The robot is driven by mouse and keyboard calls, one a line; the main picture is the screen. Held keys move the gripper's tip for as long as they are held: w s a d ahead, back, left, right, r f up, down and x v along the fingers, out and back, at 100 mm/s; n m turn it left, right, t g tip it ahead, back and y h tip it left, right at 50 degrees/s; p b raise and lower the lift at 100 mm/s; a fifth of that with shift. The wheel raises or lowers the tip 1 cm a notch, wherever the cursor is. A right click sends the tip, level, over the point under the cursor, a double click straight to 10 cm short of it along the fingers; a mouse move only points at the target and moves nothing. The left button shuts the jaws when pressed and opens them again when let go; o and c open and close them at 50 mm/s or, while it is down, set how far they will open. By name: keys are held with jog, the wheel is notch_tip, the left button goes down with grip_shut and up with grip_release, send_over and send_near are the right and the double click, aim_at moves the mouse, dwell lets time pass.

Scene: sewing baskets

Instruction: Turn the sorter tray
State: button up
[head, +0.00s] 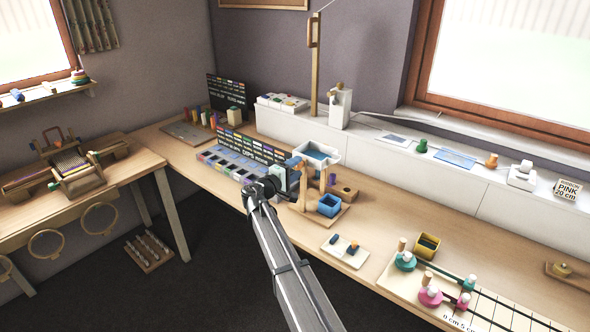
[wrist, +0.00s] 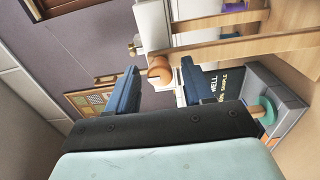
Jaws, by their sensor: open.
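The sorter tray (head: 333,160), white-walled with a blue inside, sits high on a wooden stand (head: 301,190) near the middle of the bench. In the wrist view a white wall, seemingly the tray's (wrist: 152,28), shows close up with a round wooden knob (wrist: 160,69) near it. My gripper (head: 294,163) is at the tray's left side. In the wrist view its two dark blue fingers (wrist: 160,66) are apart, with the knob seen between their tips. I cannot tell whether either finger touches it. The tray's near left corner is partly hidden by my gripper.
A blue bin (head: 329,205) stands below the tray. A rack of coloured compartments (head: 235,160) lies left of my arm. A small white board (head: 345,251) with pieces lies in front. Spools on a measuring board (head: 430,295) are at the right.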

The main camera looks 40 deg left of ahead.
jog(key=shift+c, duration=0.2)
grip_shut()
dwell(0.3)
